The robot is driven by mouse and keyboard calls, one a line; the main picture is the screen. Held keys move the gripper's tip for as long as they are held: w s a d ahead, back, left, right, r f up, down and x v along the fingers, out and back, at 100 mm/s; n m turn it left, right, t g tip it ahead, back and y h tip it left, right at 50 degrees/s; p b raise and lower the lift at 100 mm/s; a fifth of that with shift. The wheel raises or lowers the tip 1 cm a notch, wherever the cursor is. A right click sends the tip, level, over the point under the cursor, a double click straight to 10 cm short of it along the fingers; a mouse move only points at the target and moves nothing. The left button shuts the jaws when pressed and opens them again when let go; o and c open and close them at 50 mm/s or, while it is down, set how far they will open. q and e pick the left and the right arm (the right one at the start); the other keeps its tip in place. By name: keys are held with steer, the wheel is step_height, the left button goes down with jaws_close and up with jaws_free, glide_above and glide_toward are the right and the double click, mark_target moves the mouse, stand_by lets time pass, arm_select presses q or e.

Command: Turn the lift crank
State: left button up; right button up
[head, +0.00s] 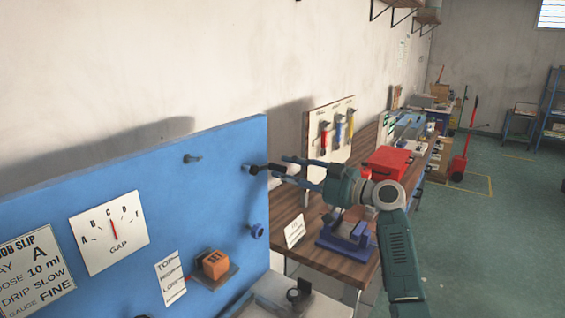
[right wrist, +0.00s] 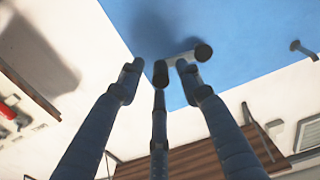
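The crank (head: 254,169) is on the upper right of the blue panel (head: 150,180); in the head view its dark end shows close to my right gripper's fingertips. In the right wrist view the crank (right wrist: 203,52) shows as a short light arm with a dark round end, just beyond the fingertips. My right gripper (head: 280,167) has its fingers spread apart and points at the panel; its fingers also show in the right wrist view (right wrist: 160,70). I cannot tell whether a finger touches the crank. My left gripper is not in view.
An orange block (head: 215,263) sits on a small grey shelf on the panel, beside a level label (head: 171,279). A blue knob (head: 257,231) and a grey peg (head: 193,158) stick out of the panel. A wooden bench (head: 290,209) with a blue fixture (head: 345,238) stands behind my right arm.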

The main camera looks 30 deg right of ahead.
steer(key=shift+x, duration=1)
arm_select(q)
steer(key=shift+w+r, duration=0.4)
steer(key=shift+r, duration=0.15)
arm_select(e)
jaws_close()
